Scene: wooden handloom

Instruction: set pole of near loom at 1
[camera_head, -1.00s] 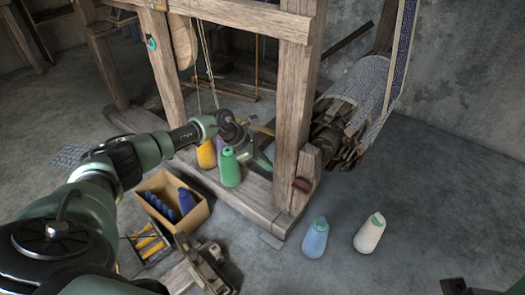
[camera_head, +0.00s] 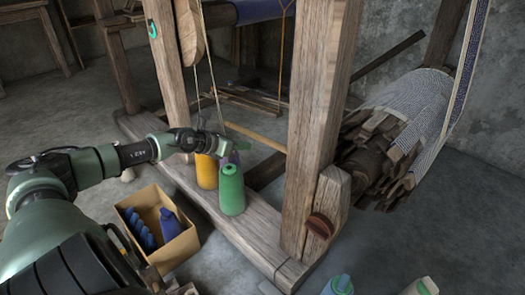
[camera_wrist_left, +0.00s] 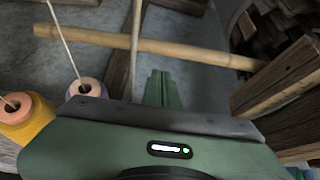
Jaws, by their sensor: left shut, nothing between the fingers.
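The near loom (camera_head: 315,130) has thick wooden posts on a low base beam. Its pole, a thin light wooden rod (camera_head: 258,137), slants low across the inside of the frame. In the left wrist view the pole (camera_wrist_left: 100,40) runs across the upper part of the picture. My left gripper (camera_head: 238,144) is beside the loom's front, just above the thread cones and near the pole. Its two green fingers (camera_wrist_left: 160,88) are together, pointing toward the pole, with nothing between them. My right gripper is out of view.
Yellow (camera_head: 206,172) and green (camera_head: 231,190) cones stand on the base beam (camera_head: 250,235), with a purple one partly hidden behind. Cords (camera_head: 212,75) hang nearby. A cardboard box (camera_head: 178,250) of blue spools sits in front. Blue and white cones stand on the floor at lower right.

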